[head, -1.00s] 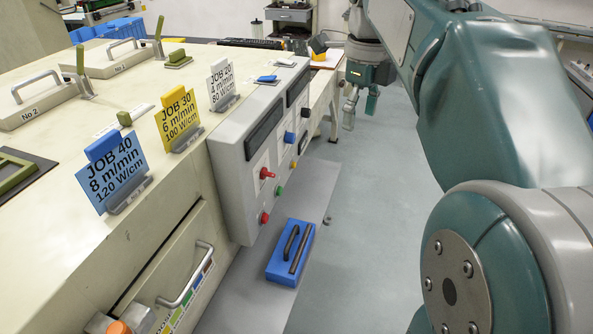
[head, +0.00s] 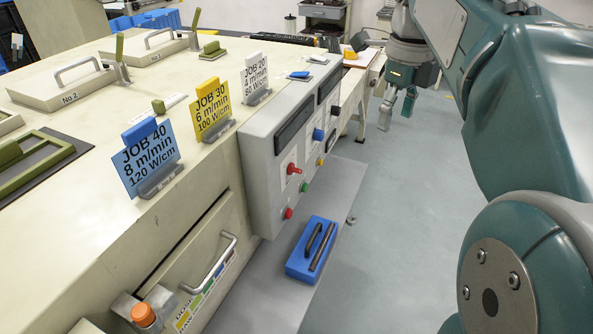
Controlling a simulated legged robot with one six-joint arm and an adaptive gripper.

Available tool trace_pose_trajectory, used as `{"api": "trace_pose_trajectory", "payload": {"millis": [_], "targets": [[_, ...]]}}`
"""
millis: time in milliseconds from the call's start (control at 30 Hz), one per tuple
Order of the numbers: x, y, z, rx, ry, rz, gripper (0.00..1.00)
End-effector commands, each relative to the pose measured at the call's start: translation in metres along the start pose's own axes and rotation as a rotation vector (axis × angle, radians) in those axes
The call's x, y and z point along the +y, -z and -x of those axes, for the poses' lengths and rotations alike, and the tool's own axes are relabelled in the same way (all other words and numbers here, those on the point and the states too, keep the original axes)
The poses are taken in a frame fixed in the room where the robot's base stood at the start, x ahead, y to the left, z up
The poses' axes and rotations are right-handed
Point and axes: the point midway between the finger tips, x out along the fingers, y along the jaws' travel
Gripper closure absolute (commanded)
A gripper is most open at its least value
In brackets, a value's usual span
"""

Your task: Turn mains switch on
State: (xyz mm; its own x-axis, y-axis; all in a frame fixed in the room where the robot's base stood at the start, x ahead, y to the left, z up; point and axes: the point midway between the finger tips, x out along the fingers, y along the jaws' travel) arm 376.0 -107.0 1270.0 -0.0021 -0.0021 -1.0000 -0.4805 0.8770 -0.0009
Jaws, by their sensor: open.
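The grey control panel (head: 257,185) is on the machine's side face. It bears a red switch (head: 293,169) with a protruding lever, a blue knob (head: 318,134), a black knob (head: 335,110), a yellow button (head: 320,161), a green button (head: 305,187) and a lower red button (head: 288,213). I cannot read which one is the mains switch. My gripper (head: 398,103) hangs open and empty, fingers down, to the right of the panel and apart from it.
Job cards in blue (head: 151,159), yellow (head: 212,109) and white (head: 255,79) stand on the machine top. A drawer handle (head: 215,262) sticks out. The floor (head: 410,200) at right is clear.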

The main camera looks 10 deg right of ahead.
Motion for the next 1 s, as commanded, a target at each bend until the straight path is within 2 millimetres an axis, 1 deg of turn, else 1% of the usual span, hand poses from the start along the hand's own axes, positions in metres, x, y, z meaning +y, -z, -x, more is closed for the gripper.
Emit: {"api": "trace_pose_trajectory", "payload": {"millis": [33,67,100,167,267,467,700,867,1000], "targets": [[0.0,0.0,0.0,0.0,0.0,0.0,0.22],[0.0,0.0,0.0,0.0,0.0,0.0,0.13],[0.0,0.0,-0.001,0.0,-0.002,0.004,0.11],[0.0,-0.002,-0.004,-0.003,-0.014,0.027,0.11],[0.001,-0.01,-0.016,-0.02,-0.066,0.138,0.11],[0.006,-0.033,-0.053,-0.132,-0.22,0.511,0.11],[0.013,-0.059,-0.093,-0.364,-0.343,0.931,0.11],[0.017,-0.075,-0.115,-0.562,-0.365,1.182,0.11],[0.018,-0.089,-0.133,-0.755,-0.336,1.375,0.11]]}}
